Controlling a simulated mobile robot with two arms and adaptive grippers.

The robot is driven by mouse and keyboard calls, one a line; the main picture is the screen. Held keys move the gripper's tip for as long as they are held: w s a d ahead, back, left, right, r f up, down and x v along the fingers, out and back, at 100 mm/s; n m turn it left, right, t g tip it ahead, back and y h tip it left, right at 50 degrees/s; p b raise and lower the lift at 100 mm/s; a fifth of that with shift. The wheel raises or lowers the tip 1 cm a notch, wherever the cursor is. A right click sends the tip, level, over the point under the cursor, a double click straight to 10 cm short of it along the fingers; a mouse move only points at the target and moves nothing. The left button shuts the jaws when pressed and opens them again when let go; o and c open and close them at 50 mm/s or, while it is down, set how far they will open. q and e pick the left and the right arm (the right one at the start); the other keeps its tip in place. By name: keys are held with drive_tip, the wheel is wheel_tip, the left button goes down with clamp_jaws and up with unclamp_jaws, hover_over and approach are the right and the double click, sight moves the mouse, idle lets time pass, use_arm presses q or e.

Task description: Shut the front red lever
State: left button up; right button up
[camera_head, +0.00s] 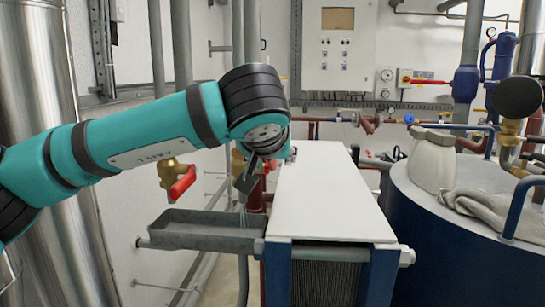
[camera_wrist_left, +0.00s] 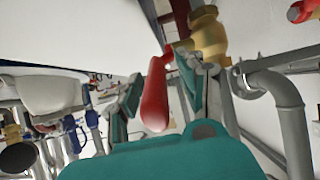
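A red lever (camera_wrist_left: 155,95) hangs from a brass valve (camera_wrist_left: 207,32) in the left wrist view. My left gripper (camera_wrist_left: 158,98) is open, with its two fingers on either side of this lever; contact cannot be made out. In the head view my left gripper (camera_head: 247,178) points down beside the white-topped plate exchanger (camera_head: 325,195), and a brass valve behind it is mostly hidden. Another red lever (camera_head: 183,183) slants down from a brass valve (camera_head: 170,172) near the wall, left of the gripper. A further red part (camera_wrist_left: 303,11) shows at the wrist view's upper right corner. My right gripper is out of view.
A grey metal tray (camera_head: 207,229) juts out left of the exchanger, below my arm. A blue tank (camera_head: 440,245) with a white jar (camera_head: 433,160) and grey cloth (camera_head: 490,205) stands right. A grey bent pipe (camera_wrist_left: 285,95) runs close to the gripper's right finger.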

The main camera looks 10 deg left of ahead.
use_arm(q)
drive_tip(key=v, duration=1.2)
